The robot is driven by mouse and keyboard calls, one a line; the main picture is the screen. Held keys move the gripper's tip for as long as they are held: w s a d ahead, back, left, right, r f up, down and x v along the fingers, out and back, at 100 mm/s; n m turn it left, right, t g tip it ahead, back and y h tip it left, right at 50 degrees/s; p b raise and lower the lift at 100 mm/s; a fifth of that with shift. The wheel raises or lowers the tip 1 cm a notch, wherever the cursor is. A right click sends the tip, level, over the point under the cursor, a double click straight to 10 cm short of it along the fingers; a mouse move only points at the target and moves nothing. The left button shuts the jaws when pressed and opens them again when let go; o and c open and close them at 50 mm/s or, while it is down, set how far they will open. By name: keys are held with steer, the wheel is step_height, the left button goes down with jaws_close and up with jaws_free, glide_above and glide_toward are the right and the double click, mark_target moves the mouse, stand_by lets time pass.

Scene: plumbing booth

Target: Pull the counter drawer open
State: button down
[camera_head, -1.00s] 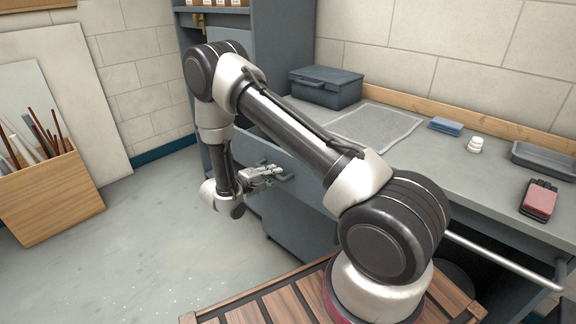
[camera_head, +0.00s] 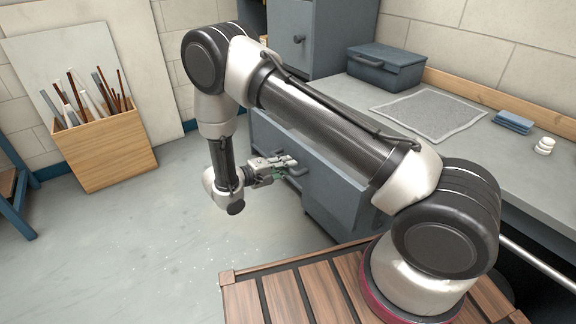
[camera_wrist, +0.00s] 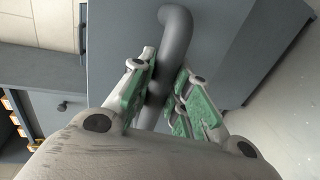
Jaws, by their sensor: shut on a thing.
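The counter drawer (camera_head: 345,192) has a blue-grey front below the worktop, partly hidden behind my arm in the head view. Its dark grey bar handle (camera_wrist: 176,40) runs between my fingers in the wrist view. My gripper (camera_head: 284,166) is at the drawer front and shut on this handle; it also shows in the wrist view (camera_wrist: 163,88), with green pads on both sides of the bar. The drawer front (camera_wrist: 225,35) fills the upper middle of the wrist view.
On the worktop (camera_head: 360,93) are a blue-grey toolbox (camera_head: 385,70), a grey mat (camera_head: 430,115), blue cloths (camera_head: 513,122) and white round pieces (camera_head: 544,146). A wooden bin (camera_head: 105,150) with rods stands at the left. The floor (camera_head: 150,235) before the drawer is clear.

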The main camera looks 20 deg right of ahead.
steer(key=c, duration=1.3)
jaws_free()
steer(key=v, duration=1.2)
